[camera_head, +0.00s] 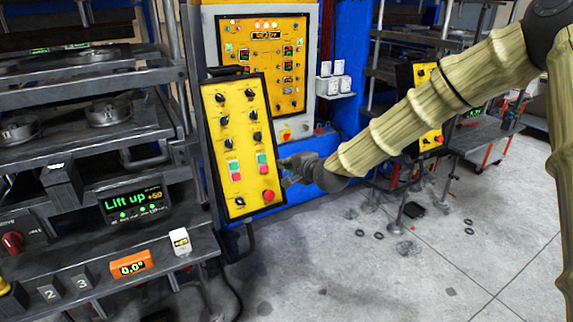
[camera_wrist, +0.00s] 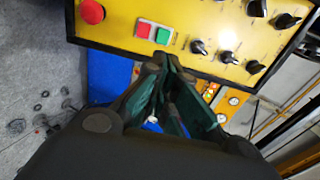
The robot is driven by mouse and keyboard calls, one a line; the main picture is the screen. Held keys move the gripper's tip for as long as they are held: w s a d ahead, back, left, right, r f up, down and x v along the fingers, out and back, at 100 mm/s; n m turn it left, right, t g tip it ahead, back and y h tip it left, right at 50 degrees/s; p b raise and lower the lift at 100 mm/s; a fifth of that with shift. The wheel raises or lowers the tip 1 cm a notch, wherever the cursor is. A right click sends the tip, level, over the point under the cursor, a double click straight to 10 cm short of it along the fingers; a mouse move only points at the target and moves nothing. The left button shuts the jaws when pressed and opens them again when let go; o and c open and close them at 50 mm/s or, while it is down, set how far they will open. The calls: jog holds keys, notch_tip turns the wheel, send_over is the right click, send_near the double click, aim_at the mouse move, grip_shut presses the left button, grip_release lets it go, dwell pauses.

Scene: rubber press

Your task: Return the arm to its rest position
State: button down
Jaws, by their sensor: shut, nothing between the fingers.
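My arm (camera_head: 430,105) wears a tan ribbed sleeve and reaches in from the upper right of the head view. My gripper (camera_head: 288,169) is at its end, close to the right edge of a yellow control panel (camera_head: 221,143). In the wrist view my gripper (camera_wrist: 163,75) is shut and empty, its green-sided fingers drawn together. The fingertips overlap the edge of the yellow panel (camera_wrist: 185,15), near a red and a green button (camera_wrist: 162,35). I cannot tell whether they touch it.
A press with metal shelves (camera_head: 90,95) fills the left; its display (camera_head: 135,203) reads "Lift up +50". A second yellow panel (camera_head: 265,62) stands behind. A red mushroom button (camera_head: 268,196) is low on the near panel. Open concrete floor (camera_head: 390,275), with small dark rings, lies at lower right.

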jog(key=s+d+f+n+g+h, duration=0.1)
jog(key=s+d+f+n+g, duration=0.1)
jog(key=s+f, duration=0.8)
jog(key=s+d+f+n+g+h+b, duration=0.1)
jog(key=s+d+f+n+g, duration=0.1)
jog(key=s+f, duration=0.8)
jog(key=s+d+f+n+g+h, duration=0.1)
jog(key=s+d+f+n+g, duration=0.3)
jog(key=f, duration=1.1)
jog(key=s+d+f+n+g+h, duration=0.1)
jog(key=s+f, duration=0.3)
jog(key=s, duration=0.7)
jog(key=s+d+f+n+g+h+b, duration=0.1)
jog(key=s+d+f, duration=0.3)
jog(key=s, duration=0.6)
jog(key=s+d+f+n+g+h, duration=0.1)
jog(key=s+d+f+n+g, duration=0.1)
jog(key=s, duration=0.9)
notch_tip(320, 180, down, 2)
jog(key=shift+s+d+n+g, duration=0.3)
jog(key=shift+s+d, duration=0.05)
jog(key=shift+d, duration=0.2)
